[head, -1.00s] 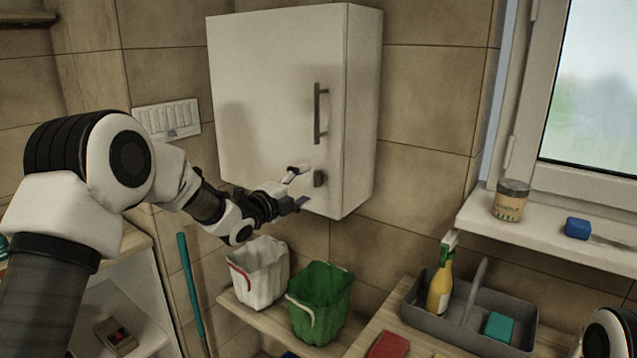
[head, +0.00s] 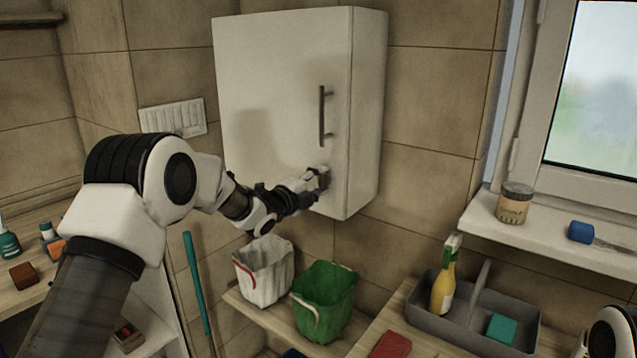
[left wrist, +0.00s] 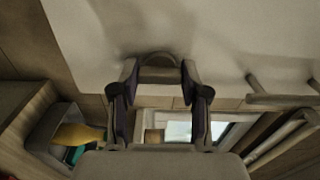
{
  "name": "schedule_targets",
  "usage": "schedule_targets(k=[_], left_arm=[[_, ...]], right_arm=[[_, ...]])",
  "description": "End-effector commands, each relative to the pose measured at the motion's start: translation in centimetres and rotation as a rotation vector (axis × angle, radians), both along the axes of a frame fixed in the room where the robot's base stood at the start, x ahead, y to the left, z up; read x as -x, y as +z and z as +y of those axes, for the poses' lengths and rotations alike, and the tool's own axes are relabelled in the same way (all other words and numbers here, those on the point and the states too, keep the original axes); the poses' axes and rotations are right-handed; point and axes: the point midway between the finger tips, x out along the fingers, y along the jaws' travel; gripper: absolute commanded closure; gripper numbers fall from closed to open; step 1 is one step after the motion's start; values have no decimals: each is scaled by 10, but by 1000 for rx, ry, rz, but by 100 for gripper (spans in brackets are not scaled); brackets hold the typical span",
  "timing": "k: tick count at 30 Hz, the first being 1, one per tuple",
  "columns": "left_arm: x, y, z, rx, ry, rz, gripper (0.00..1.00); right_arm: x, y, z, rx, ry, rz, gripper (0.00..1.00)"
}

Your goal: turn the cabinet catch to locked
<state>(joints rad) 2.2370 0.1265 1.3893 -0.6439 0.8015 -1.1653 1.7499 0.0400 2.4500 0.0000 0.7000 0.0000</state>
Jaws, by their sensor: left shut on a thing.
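The white wall cabinet (head: 275,80) hangs with its door closed. Its small dark catch (head: 325,179) sits at the lower right of the door, below the long bar handle. My left gripper (head: 316,181) is at the catch, its fingers shut on it and partly covering it in the head view. In the left wrist view the rounded catch (left wrist: 158,59) lies between the tips of my left gripper (left wrist: 158,73). The exact angle of the catch is hard to tell. My right gripper is out of view.
The bar handle (head: 322,116) stands out above the catch. A jar (head: 513,205) stands on the windowsill.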

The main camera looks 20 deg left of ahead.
Motion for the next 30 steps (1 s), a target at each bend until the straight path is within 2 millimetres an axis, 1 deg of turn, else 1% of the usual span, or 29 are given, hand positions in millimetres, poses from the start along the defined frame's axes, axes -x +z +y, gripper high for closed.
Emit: schedule_targets(k=[5, 11, 20, 30], left_arm=[[0, -1, 0, 43, -1, 17, 89], [0, -1, 0, 147, -1, 54, 89], [0, -1, -1, 395, -1, 145, 89], [0, 0, -1, 701, -2, 256, 89]], right_arm=[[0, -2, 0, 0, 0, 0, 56], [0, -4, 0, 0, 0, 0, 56], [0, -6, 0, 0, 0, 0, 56], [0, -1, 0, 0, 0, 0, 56]])
